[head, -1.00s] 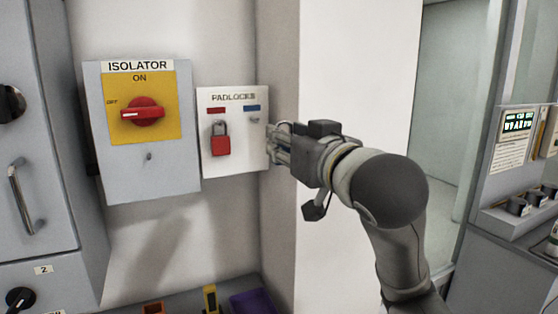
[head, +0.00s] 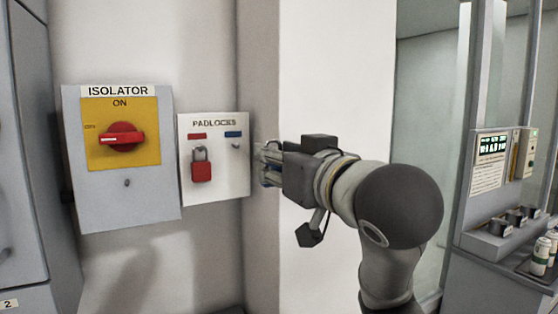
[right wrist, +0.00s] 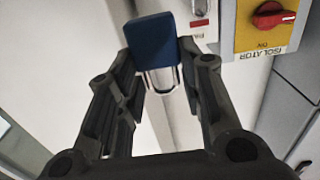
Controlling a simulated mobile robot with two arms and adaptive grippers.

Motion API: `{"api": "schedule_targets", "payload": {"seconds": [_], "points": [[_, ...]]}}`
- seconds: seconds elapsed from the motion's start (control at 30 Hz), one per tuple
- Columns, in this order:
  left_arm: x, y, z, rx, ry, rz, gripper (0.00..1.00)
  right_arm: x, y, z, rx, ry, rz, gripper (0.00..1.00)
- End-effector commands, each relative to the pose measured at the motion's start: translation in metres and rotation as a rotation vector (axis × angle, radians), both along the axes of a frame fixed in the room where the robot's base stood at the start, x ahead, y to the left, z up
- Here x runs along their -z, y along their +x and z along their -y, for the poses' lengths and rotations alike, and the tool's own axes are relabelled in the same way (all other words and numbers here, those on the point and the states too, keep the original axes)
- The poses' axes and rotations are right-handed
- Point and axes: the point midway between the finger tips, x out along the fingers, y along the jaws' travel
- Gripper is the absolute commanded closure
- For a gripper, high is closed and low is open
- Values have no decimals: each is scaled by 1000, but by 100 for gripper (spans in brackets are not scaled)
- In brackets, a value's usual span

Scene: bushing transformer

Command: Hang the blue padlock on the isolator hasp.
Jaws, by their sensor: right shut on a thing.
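The blue padlock (right wrist: 155,42) is between the fingertips of my right gripper (right wrist: 165,68) in the right wrist view, its shackle toward the palm. In the head view my right gripper (head: 262,165) is shut on it, just right of the padlock board, and mostly hides it. The grey isolator box (head: 86,215) hangs on the wall, its red switch (head: 122,138) pointing across on a yellow plate. A small dark fitting (head: 127,183) below the plate seems to be the hasp; its shape is too small to tell. My left gripper is out of view.
The white padlock board (head: 214,190) holds a red padlock (head: 201,170) under a red label; the hook (head: 236,146) under the blue label is empty. A wall corner lies behind my gripper. A grey cabinet (head: 20,150) stands left, a bench unit with cups (head: 500,225) far right.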

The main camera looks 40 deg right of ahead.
Motion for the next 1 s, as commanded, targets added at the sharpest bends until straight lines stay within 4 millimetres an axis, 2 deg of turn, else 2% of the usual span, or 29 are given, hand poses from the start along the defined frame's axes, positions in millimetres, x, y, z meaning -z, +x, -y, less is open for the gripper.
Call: {"api": "schedule_targets", "payload": {"seconds": [0.37,1.0], "points": [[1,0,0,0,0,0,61,-1,-2,-1,0,-2,5,91],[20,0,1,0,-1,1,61,-1,-33,-8,-1,-4,7,91]]}}
